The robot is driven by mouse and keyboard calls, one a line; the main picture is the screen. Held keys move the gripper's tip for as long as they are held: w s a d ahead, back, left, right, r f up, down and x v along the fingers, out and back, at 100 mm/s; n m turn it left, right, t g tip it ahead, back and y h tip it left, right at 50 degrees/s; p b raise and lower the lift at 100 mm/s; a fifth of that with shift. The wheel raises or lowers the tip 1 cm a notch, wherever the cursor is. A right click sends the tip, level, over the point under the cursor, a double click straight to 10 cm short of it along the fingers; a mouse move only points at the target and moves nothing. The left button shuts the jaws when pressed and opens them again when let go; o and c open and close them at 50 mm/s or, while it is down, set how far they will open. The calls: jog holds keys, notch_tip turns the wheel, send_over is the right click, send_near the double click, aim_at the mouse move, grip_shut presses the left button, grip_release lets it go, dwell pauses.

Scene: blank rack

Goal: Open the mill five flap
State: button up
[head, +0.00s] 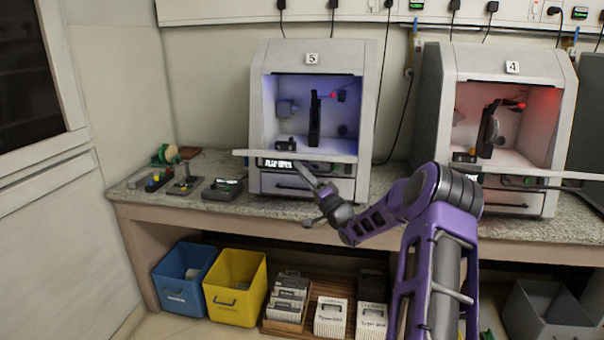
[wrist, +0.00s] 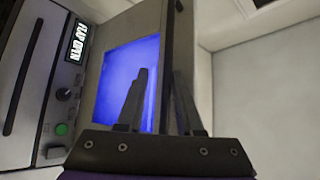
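Mill five (head: 258,110) is the grey cabinet with the "5" label, its inside lit blue. Its flap (head: 245,153) lies about level, sticking out in front below the opening. The small display reads "FLAP OPEN" in the wrist view (wrist: 76,42). My gripper (head: 300,168) is at the front of the mill, close to the flap. In the wrist view my gripper's two fingers (wrist: 160,85) stand apart. A grey panel (wrist: 172,40) shows behind and between them; I cannot tell whether either finger touches it. The blue-lit opening (wrist: 118,75) is behind the left finger.
Mill four (head: 448,110), lit red, stands to the right, its flap also level. Small tools and a dark tray (head: 222,189) lie on the bench (head: 140,203) at left. A blue bin (head: 180,290), a yellow bin (head: 232,300) and boxes stand below.

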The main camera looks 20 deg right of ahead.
jog(key=shift+a+r, duration=0.25)
jog(key=shift+s+f, duration=0.1)
jog(key=shift+s, duration=0.1)
jog(key=v, duration=1.7)
jog(key=shift+d, duration=0.3)
jog(key=shift+f, duration=0.15)
